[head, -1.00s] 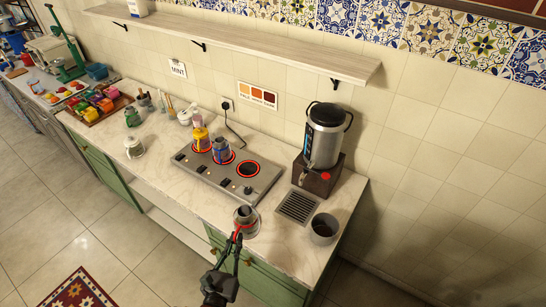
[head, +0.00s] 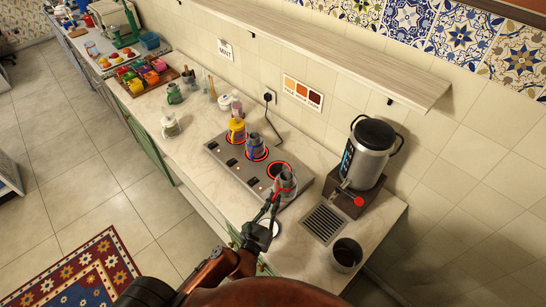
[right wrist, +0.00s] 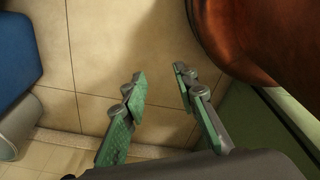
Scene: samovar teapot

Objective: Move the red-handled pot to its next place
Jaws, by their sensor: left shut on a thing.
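The red-handled pot (head: 287,183) is a grey metal pot at the right end of the hot plate (head: 232,166) in the head view. My left gripper (head: 273,204) is shut on its handle, which it partly hides. The pot overlaps the front of the rightmost red-ringed burner (head: 277,168); I cannot tell whether it touches the plate or hangs above it. A yellow pot (head: 237,131) and a blue pot (head: 255,148) stand on the other burners. My right gripper (right wrist: 160,82) is open and empty above the floor in the right wrist view.
A samovar (head: 368,150) with a red tap stands right of the hot plate, behind a drip grate (head: 324,223). A grey container (head: 346,254) is at the counter's front right. A pale disc (head: 268,228) lies bare on the counter. A shelf (head: 330,55) runs above.

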